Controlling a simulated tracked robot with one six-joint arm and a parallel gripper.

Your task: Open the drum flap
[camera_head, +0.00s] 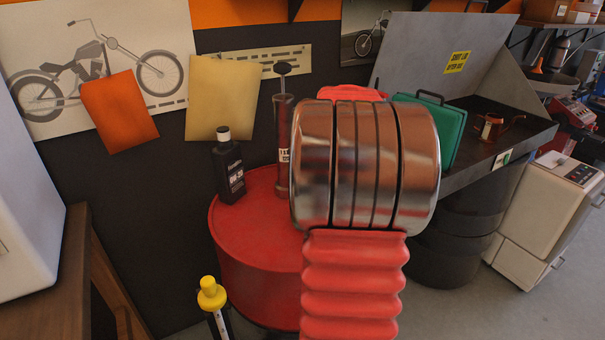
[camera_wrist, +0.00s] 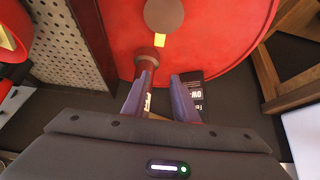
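The red drum (camera_head: 255,255) stands in the middle of the head view, with its top partly hidden by my arm. Its red top also fills the upper part of the wrist view (camera_wrist: 225,40). A round grey-brown disc (camera_wrist: 164,15) with a yellow patch (camera_wrist: 160,41) beside it shows on the top; it may be the flap, lying flat. My gripper (camera_wrist: 160,76) is open, its two fingers apart and pointing toward the disc but short of it in the picture. A dark reddish cylindrical end (camera_wrist: 148,63) shows by the left fingertip; contact cannot be told. The head view hides my gripper.
A black bottle (camera_head: 230,170) and an upright pump (camera_head: 283,145) stand on the drum. A yellow-capped thing (camera_head: 211,293) is in front.

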